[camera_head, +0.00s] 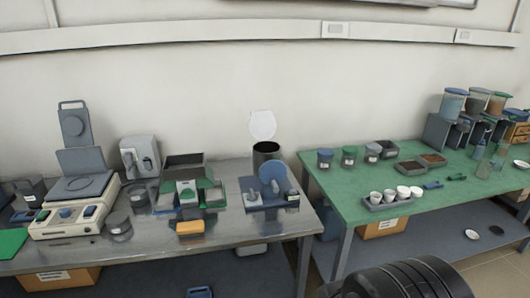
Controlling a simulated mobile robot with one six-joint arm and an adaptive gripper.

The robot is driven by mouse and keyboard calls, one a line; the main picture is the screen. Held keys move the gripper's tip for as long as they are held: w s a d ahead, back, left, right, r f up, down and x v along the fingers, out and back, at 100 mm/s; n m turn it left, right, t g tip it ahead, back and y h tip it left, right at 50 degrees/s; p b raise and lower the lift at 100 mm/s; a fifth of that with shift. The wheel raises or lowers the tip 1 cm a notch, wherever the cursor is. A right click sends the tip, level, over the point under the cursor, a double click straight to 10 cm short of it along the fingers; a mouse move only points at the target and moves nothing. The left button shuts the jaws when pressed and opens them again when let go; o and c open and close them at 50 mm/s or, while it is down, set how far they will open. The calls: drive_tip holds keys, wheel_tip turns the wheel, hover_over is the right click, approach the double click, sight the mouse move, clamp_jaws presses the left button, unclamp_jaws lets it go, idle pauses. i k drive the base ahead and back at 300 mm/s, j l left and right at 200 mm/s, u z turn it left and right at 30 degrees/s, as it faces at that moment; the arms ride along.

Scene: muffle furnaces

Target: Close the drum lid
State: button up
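A dark open-topped cylinder (266,153), which looks like the drum, stands at the back right of the grey table. A round white lid (262,124) stands raised and upright above its rear rim, so the drum looks open. The lower part of the cylinder is partly hidden by a blue disc-shaped device in front of it. My gripper is not in view, so its state and its distance from the lid do not show.
The grey table (225,236) holds a cream device (75,215), jars and a yellow block (190,228). The green table (345,205) on the right holds jars, trays and white cups. A gap separates the tables. A black ribbed shape (405,280) fills the bottom foreground.

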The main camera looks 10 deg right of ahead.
sight(262, 125)
drive_tip(key=i+l, duration=1.7)
drive_tip(key=i+j+u, duration=0.05)
drive_tip(key=i+j, duration=0.05)
drive_tip(key=i, duration=0.05)
